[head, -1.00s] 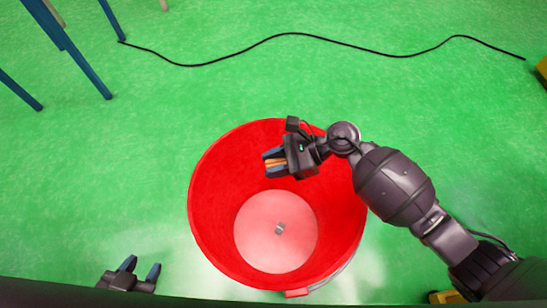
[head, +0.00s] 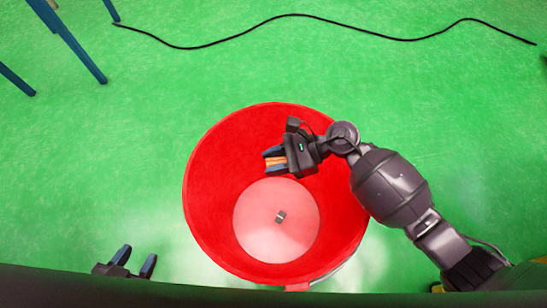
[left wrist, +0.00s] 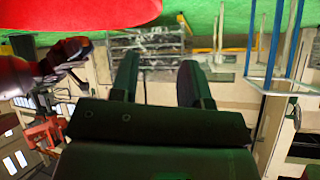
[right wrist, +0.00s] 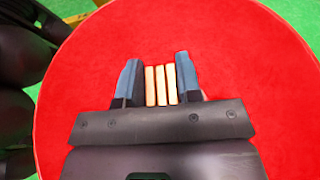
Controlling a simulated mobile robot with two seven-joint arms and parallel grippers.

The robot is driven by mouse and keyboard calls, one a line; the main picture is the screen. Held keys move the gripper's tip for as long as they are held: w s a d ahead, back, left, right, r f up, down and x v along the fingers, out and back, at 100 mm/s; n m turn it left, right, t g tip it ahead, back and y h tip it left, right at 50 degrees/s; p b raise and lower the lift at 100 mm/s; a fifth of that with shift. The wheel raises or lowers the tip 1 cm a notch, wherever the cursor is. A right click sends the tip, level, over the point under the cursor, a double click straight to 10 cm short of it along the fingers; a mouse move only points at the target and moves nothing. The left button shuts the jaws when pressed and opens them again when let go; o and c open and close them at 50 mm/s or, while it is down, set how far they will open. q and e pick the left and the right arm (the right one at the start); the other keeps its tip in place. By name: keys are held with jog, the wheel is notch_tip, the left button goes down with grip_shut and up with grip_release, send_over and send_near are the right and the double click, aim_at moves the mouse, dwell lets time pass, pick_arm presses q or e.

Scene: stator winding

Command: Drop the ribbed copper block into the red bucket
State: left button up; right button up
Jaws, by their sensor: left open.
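The ribbed copper block (head: 275,161) is between the fingers of my right gripper (head: 274,161), which is shut on it. In the right wrist view the block (right wrist: 160,85) shows as upright copper bars between the blue-grey fingers (right wrist: 160,80). The red bucket (head: 215,190) stands on the floor, and my right gripper is above its opening. A small grey metal piece (head: 280,216) lies on the bucket's pale bottom. My left gripper (head: 134,262) is open and empty, left of the bucket at the lower left. It also shows open in the left wrist view (left wrist: 160,80).
A black cable (head: 330,25) lies across the green floor beyond the bucket. Blue legs (head: 80,50) of a piece of furniture stand at the upper left. A dark edge runs along the bottom of the head view. The floor left of the bucket is clear.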

pick_arm(q)
jog(key=shift+s, duration=0.1)
pick_arm(e)
jog(key=o, duration=0.5)
jog(key=shift+d, duration=0.1)
pick_arm(q)
jog(key=shift+s+a+g+p, duration=0.1)
jog(key=shift+g+p, duration=0.2)
jog(key=shift+p, duration=0.45)
pick_arm(e)
jog(key=v, duration=1)
jog(key=shift+d+r, duration=0.25)
